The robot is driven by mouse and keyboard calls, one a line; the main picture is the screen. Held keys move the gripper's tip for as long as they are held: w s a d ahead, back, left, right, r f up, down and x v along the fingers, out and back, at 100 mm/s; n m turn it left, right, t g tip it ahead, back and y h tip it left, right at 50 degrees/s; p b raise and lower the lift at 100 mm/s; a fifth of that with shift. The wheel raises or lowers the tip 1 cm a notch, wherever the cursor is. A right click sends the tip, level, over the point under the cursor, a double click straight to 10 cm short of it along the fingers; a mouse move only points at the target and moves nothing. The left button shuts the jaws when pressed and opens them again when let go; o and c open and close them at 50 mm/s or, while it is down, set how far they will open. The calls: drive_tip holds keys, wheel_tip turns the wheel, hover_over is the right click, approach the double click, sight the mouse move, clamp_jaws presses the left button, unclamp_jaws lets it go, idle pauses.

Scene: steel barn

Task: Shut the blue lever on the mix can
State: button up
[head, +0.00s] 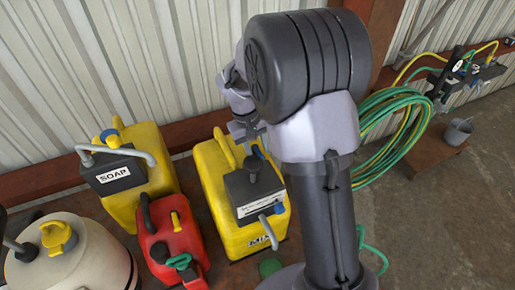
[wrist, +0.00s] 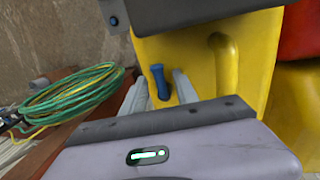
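The mix can (head: 216,190) is yellow, with a dark block and a white label on top, and stands in the middle of the head view. In the wrist view the yellow body (wrist: 185,50) fills the centre. The blue lever (wrist: 158,82) stands out from it, roughly upright in that picture. My gripper (wrist: 160,88) is open, with one pale finger on each side of the lever. A gap shows on both sides, so it does not grip the lever. In the head view my arm covers the can's right side and most of my gripper; a small blue part (head: 258,152) shows beside it.
A yellow soap can (head: 125,196), a red can (head: 172,235) and a cream drum (head: 95,262) stand close on the left. Coiled green and yellow hose (head: 390,130) hangs at right, by a brown stand with a grey bucket (head: 457,131). A corrugated wall is behind.

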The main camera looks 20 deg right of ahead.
drive_tip(key=a+r+p, duration=0.2)
drive_tip(key=a+r, duration=0.1)
drive_tip(key=r, duration=1.4)
drive_tip(key=shift+a, duration=0.2)
